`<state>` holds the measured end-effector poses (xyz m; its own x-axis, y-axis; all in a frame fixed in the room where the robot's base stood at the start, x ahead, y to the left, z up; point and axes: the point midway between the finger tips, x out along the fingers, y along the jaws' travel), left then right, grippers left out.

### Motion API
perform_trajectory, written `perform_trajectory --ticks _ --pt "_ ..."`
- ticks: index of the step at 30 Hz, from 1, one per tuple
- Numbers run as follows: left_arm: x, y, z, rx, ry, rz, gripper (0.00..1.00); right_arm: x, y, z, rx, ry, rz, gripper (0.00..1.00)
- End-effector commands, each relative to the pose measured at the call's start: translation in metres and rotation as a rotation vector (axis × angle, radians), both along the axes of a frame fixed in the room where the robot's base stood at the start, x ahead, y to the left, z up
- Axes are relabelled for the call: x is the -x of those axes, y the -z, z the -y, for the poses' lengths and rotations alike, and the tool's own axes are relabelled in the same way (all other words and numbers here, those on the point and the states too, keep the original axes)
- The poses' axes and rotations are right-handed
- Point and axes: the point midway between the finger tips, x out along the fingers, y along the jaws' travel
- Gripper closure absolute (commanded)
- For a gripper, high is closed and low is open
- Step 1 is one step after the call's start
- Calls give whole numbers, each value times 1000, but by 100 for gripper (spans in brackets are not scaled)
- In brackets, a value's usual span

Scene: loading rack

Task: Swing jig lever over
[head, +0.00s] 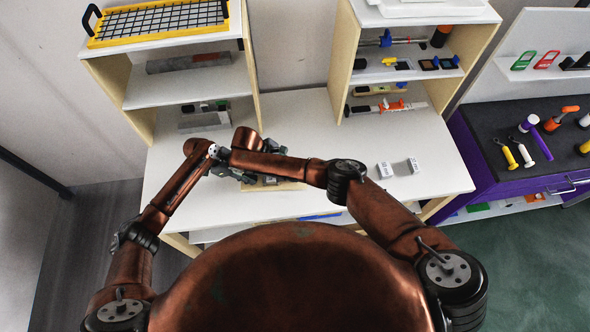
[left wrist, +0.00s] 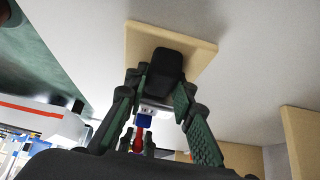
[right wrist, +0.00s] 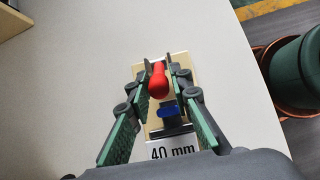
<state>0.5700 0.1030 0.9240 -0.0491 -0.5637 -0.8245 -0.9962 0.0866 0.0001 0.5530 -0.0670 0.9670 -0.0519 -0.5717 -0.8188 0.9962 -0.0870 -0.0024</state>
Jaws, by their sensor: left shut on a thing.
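The jig sits on a pale wooden base (head: 285,186) on the white worktop, mostly hidden by my arms in the head view. In the left wrist view its wooden board (left wrist: 197,55) carries a black block (left wrist: 167,66). My left gripper (head: 236,174) has its fingers on both sides of this block and is shut on it. The red lever knob (right wrist: 158,80) shows in the right wrist view above a blue part (right wrist: 168,110) and a "40 mm" label (right wrist: 172,152). My right gripper (right wrist: 157,72) is open, with its fingertips on either side of the knob.
Shelf units stand at the back left (head: 190,85) and back right (head: 400,75) of the worktop (head: 320,140). Two small white blocks (head: 385,170) lie to the right. A purple bench (head: 480,165) with tools stands farther right.

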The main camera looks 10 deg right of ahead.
Motion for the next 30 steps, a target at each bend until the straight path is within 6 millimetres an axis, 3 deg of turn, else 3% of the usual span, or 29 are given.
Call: perform_trajectory --ticks 3,14,30 --pt "-1 -1 0 1 0 1 100 0 0 0 1 1 0 71" --pt "0 -1 0 0 1 1 100 -1 -3 -1 1 1 2 71" --pt "0 0 -1 -1 1 1 100 -4 -44 -29 0 0 4 71"
